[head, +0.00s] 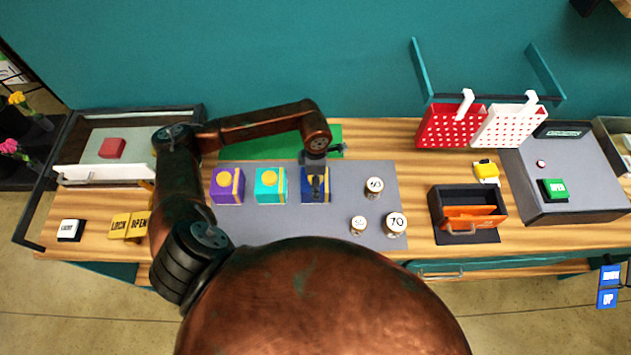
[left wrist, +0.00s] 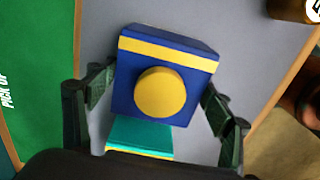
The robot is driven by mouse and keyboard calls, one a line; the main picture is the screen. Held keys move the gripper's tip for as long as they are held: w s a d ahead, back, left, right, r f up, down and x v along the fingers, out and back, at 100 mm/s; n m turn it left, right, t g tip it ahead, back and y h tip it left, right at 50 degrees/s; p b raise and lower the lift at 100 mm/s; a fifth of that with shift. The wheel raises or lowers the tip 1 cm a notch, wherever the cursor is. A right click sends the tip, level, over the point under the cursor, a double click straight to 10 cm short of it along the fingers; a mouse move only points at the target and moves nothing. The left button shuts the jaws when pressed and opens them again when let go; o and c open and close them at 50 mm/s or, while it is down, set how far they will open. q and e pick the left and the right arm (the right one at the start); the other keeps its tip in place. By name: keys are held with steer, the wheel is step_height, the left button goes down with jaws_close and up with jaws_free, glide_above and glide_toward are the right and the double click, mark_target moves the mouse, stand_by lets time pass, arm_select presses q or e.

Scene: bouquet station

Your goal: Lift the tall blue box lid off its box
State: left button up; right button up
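The tall blue box with its blue lid (head: 307,192) stands on the grey mat, the rightmost of three boxes, partly hidden under my left gripper (head: 316,186). In the left wrist view, the blue lid (left wrist: 135,75) has a round yellow knob (left wrist: 161,94) and a yellow band along one side. My left gripper (left wrist: 158,90) is open there, with one finger on each side of the lid. The fingertips are very close to the lid's sides; I cannot tell whether they touch. My right gripper is not in view.
A teal box (head: 270,184) and a purple box (head: 227,185) stand to the left on the grey mat (head: 345,222). Several round weights, one marked 70 (head: 396,223), stand to the right. Further right are a black bin (head: 455,196) and a red perforated basket (head: 447,128).

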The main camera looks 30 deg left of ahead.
arm_select(q)
steer(key=c, duration=0.7)
steer(key=shift+o, duration=0.2)
steer(key=shift+r, duration=0.1)
steer(key=shift+r+b, duration=0.45)
steer(key=shift+r, duration=0.15)
steer(key=s+r, duration=0.1)
steer(key=r, duration=0.1)
steer(key=s+r+b, duration=0.1)
steer(key=s+r, duration=0.1)
steer(key=s+r+b, duration=0.1)
steer(key=r, duration=0.2)
steer(key=shift+s+a+r, duration=0.1)
steer(key=shift+s+a, duration=0.2)
steer(key=shift+a, duration=0.1)
steer(key=s+r+b, duration=0.1)
steer(key=s+r, duration=0.1)
steer(key=s, duration=0.2)
steer(key=s+a+r+b, duration=0.1)
steer(key=s+r, duration=0.1)
steer(key=s, duration=0.3)
steer(key=shift+s+r, duration=0.15)
steer(key=shift+r, duration=0.1)
steer(key=shift+b, duration=0.4)
